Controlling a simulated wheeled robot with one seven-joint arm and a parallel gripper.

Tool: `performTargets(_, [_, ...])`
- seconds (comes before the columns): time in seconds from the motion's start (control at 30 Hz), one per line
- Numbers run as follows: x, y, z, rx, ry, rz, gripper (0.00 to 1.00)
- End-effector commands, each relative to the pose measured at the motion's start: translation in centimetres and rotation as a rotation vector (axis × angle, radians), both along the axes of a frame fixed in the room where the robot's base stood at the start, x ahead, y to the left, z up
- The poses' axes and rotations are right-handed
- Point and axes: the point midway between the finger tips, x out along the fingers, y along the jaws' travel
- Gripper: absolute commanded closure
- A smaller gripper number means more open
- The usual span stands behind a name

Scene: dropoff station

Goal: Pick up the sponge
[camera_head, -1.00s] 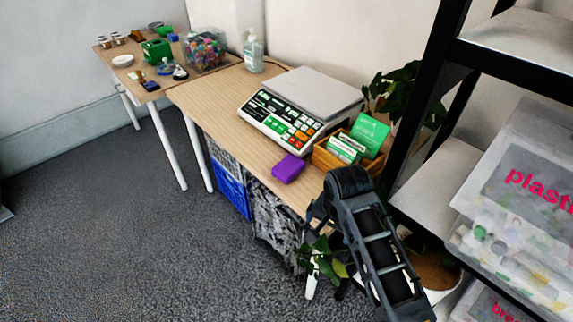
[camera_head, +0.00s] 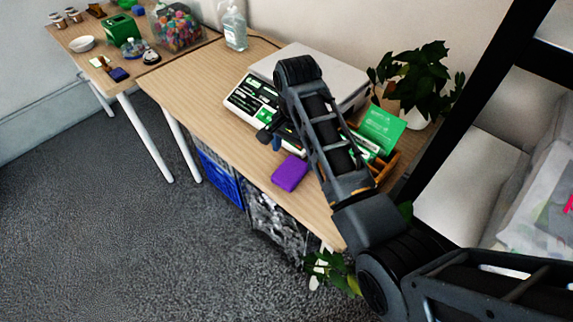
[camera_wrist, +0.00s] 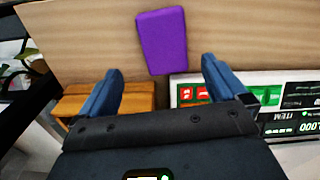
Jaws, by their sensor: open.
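The purple sponge (camera_head: 290,172) lies on the wooden table (camera_head: 200,88) near its front edge, in front of the scale. In the wrist view the purple sponge (camera_wrist: 162,40) sits just beyond and between my fingertips, not touching them. My gripper (camera_wrist: 160,78) is open and empty, with its two blue fingers apart. In the head view my gripper (camera_head: 270,139) shows partly, over the scale's front and close to the sponge; the arm hides part of it.
A scale (camera_head: 350,81) with a keypad stands behind the sponge. A wooden box with green cards (camera_head: 380,130) is to the right. A plant (camera_head: 420,78) and a black shelf (camera_head: 490,85) stand farther right.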

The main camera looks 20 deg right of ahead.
Motion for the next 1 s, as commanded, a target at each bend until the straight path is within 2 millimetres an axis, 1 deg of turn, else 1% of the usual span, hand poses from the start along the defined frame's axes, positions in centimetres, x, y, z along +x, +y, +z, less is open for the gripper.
performTargets(0.03, [-0.1, 0.0, -0.6, 0.0, 0.002, 0.0, 0.01])
performTargets(0.27, [0.2, 0.2, -2.9, 0.0, 0.001, 0.001, 0.01])
performTargets(0.5, [0.6, 0.4, -6.2, 0.0, 0.001, 0.001, 0.01])
performTargets(0.63, [0.6, 0.4, -6.9, 0.001, -0.001, 0.001, 0.01])
performTargets(0.83, [0.6, 0.4, -6.9, 0.001, -0.001, 0.001, 0.01])
performTargets(0.87, [0.6, 0.4, -6.9, 0.001, -0.001, 0.001, 0.03])
performTargets(1.0, [0.6, 0.4, -6.9, 0.001, -0.001, 0.001, 0.16])
